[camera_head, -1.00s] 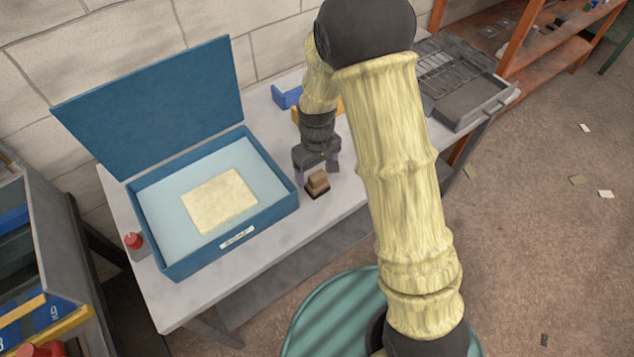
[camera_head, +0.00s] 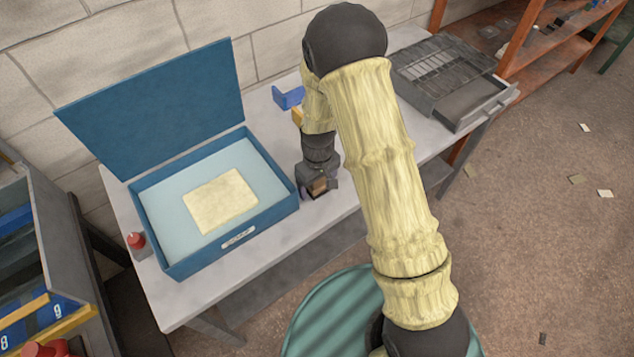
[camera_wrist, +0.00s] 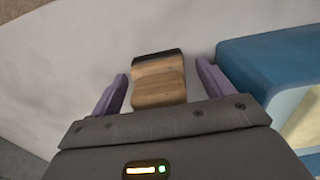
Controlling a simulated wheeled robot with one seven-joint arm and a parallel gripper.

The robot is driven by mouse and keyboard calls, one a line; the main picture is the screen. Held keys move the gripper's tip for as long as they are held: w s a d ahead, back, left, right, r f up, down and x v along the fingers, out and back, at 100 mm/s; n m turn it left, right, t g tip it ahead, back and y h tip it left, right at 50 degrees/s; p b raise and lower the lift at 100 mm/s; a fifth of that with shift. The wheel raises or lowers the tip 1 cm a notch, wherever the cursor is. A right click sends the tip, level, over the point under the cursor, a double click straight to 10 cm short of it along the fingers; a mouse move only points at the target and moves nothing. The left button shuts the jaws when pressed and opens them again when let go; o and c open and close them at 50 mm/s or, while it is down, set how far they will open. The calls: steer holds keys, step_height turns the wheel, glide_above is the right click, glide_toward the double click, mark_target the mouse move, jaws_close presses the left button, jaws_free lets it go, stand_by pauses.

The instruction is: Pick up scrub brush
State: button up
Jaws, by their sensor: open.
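The scrub brush (camera_wrist: 158,82) is a small block with a tan wooden top and a dark strip along one end. In the wrist view it lies between the two purple fingers of my gripper (camera_wrist: 160,88), with a gap on each side. My gripper is open around it and does not appear to touch it. In the head view, my gripper (camera_head: 319,190) is low over the bench beside the blue box, and the brush (camera_head: 320,184) shows partly between the fingers. The brush's underside is hidden.
An open blue box (camera_head: 290,203) with a pale pad inside stands just left of my gripper; its wall is close in the wrist view (camera_wrist: 262,62). A grey metal tray (camera_head: 470,105) and blue item (camera_head: 287,97) stand farther back.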

steer(key=shift+c, duration=0.4)
steer(key=c, duration=1)
steer(key=shift+c, duration=0.2)
step_height(320, 180, up, 10)
steer(key=shift+b, duration=0.5)
